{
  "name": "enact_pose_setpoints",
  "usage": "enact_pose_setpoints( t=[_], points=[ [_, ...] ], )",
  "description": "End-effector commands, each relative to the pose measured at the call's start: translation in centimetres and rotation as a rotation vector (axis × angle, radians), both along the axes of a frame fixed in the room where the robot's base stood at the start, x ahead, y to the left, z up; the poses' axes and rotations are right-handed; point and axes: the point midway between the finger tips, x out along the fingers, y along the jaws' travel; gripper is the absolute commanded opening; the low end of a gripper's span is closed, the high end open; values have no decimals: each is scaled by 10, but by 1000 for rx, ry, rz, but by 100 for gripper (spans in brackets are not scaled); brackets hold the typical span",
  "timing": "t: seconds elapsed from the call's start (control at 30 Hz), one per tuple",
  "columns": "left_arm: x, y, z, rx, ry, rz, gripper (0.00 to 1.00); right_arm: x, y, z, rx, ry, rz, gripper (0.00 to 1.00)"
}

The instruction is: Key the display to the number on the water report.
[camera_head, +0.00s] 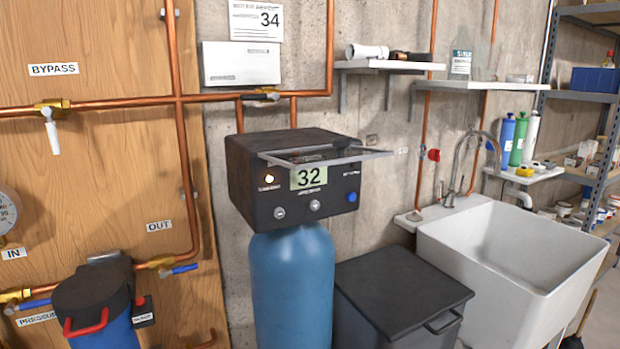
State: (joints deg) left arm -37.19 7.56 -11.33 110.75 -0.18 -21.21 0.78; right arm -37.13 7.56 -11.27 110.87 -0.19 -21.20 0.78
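The water report (256,21) is a white sheet on the concrete wall at the top, and its large number reads 34. The control head (253,169) is a dark box on top of a blue tank (293,290). Its display (308,177) reads 32. Below the display are a minus button (279,213) and a plus button (315,205). A blue button (352,197) is to their right, and a lit yellow lamp (269,179) is to their left. A flat clear cover (325,156) sticks out above the display. Neither of my grippers is in view.
A dark lidded bin (396,284) stands right of the tank, and a white sink (515,262) stands beyond it. A wooden panel (110,140) with copper pipes and valves is at left. Wall shelves (480,86) hang above. The space before the control head looks clear.

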Motion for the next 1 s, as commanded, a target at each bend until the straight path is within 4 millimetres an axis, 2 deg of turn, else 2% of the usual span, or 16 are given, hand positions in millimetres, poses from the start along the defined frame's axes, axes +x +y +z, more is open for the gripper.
enact_pose_setpoints(
  t=[0.03,0.17,1.0],
  points=[
    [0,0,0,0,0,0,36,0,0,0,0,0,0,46],
    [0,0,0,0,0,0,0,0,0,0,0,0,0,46],
    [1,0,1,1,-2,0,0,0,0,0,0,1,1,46]
  ],
)
